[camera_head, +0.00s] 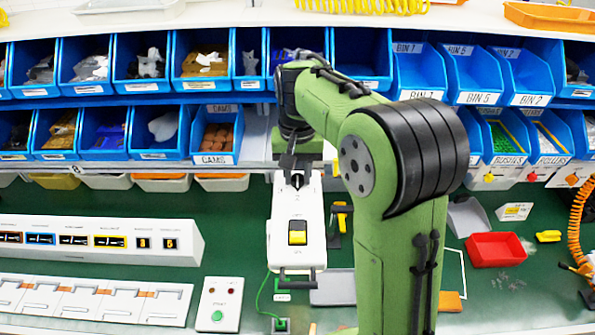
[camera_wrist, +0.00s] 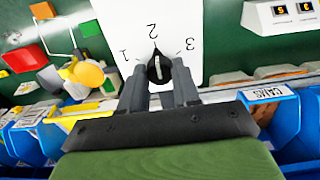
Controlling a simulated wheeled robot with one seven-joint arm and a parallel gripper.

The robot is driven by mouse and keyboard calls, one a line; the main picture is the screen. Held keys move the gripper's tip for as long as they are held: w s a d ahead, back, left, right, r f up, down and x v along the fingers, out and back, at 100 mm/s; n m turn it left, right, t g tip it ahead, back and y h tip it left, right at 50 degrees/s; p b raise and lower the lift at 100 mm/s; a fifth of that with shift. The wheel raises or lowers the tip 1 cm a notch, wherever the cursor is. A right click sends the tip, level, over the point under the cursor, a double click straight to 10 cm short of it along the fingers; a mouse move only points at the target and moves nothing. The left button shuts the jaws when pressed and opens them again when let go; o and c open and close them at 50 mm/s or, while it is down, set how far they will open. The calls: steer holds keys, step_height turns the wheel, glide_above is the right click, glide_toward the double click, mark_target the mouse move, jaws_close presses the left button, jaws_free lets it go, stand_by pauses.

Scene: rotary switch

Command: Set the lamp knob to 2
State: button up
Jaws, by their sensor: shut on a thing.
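The lamp knob (camera_wrist: 155,51) is black with a pale line, on a white panel (camera_wrist: 204,38) marked 1, 2 and 3 in the wrist view. Its pointed tip faces roughly toward the 2. My gripper (camera_wrist: 159,76) is shut on the knob, with one dark finger on each side. In the head view, the white switch unit (camera_head: 282,211) stands on the green bench, and my gripper (camera_head: 296,172) is at its upper end. The knob is small there and partly hidden by the gripper.
Blue bins (camera_head: 140,139) line the back above the unit. A white display box (camera_head: 90,240) stands to the left. A button box (camera_head: 219,304) is at front left. A red tray (camera_head: 495,250) lies to the right. My green arm covers the bench right of the unit.

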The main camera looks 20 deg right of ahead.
mark_target(297, 177)
steer(key=o, duration=1.1)
steer(key=shift+c, duration=0.2)
step_height(297, 177, up, 16)
steer(key=shift+f, duration=0.15)
